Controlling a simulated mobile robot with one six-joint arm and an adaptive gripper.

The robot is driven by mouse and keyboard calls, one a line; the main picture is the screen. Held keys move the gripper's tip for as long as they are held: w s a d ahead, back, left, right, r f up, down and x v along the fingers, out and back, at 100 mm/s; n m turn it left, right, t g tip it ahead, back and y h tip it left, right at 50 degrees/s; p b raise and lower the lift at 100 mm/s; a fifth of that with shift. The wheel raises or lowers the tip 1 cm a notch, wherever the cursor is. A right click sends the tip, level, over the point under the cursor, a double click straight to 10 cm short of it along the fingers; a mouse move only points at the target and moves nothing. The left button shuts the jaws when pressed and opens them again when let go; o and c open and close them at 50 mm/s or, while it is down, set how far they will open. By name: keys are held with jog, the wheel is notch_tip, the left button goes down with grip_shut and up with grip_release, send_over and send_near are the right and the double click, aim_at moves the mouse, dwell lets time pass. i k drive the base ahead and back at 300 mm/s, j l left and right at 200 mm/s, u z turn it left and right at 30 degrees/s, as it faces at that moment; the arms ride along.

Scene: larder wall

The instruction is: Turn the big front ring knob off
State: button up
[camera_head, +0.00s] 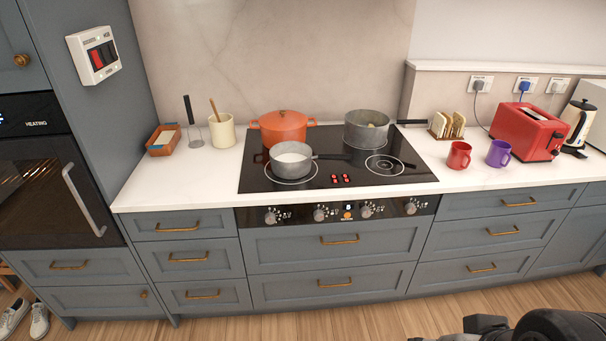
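The black glass hob (345,184) is set in the white worktop. A row of several silver knobs sits on the dark panel below it: far left knob (271,215), second knob (320,213), third knob (367,210) and far right knob (411,207). Their markings are too small to read, and I cannot tell which serves the big front ring. A small grey saucepan (291,158) with white contents stands on the front left ring (272,178). My gripper is not clearly in view; dark parts of my arm show at the bottom right.
An orange lidded pot (282,128) and a grey pan (367,130) stand at the back of the hob. Red marks (341,179) glow on the glass; an orange light (348,215) shows between the knobs. Drawers (335,245) below are shut. Floor in front is clear.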

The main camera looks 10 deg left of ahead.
aim_at(318, 214)
jog(key=i+u, duration=0.15)
jog(key=u, duration=0.2)
jog(key=i+u, duration=0.2)
jog(key=u, duration=0.15)
jog(key=i+u, duration=0.15)
jog(key=u, duration=0.2)
